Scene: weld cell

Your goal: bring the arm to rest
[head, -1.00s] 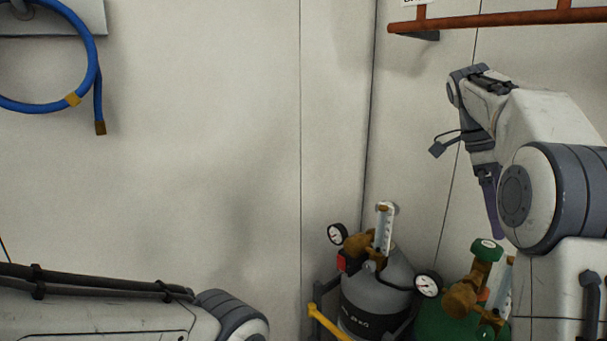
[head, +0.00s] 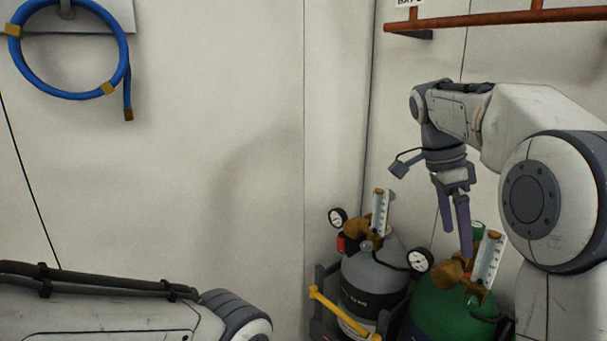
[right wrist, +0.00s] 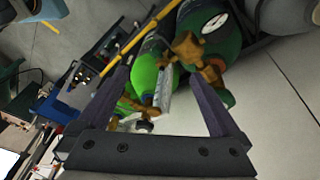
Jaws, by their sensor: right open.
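My right gripper (head: 460,225) hangs from the right arm with its fingers pointing down, in front of the valve of the green gas cylinder (head: 437,308) in the head view. Its fingers are apart, with nothing between them that I can see held. In the right wrist view the two purple-grey fingers (right wrist: 165,95) spread wide, with green cylinders and brass fittings beyond them. Whether the fingers touch the valve cannot be told. My left arm shows at the lower left of the head view, but its gripper is out of view.
A grey cylinder (head: 372,270) with gauge and regulator stands left of the green one, by a yellow bar (head: 338,313). A blue hose (head: 70,97) hangs on the left wall. A rust-red pipe (head: 490,18) runs along the right wall. The middle wall area is clear.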

